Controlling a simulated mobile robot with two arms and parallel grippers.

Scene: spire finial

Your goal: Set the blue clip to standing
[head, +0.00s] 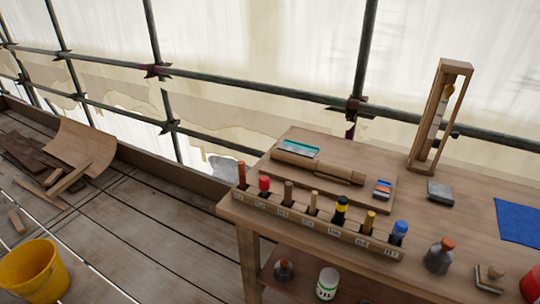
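I cannot pick out a blue clip for certain. A small piece with blue, white and red-orange bands (382,188) lies on the raised wooden board (310,148) on the workbench, right of a wooden roll (318,167). A blue-topped item (399,231) stands upright at the right end of the slotted wooden rack (312,222). A flat teal-edged case (298,149) lies at the back of the board. Neither of my grippers shows in the head view.
The rack holds several upright tools along the bench's front. A tall wooden frame (439,115), grey block (440,193), blue cloth (519,221) and orange-capped bottle (439,255) stand or lie right. A yellow bucket (34,271) is on the plank floor. Scaffold poles run behind.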

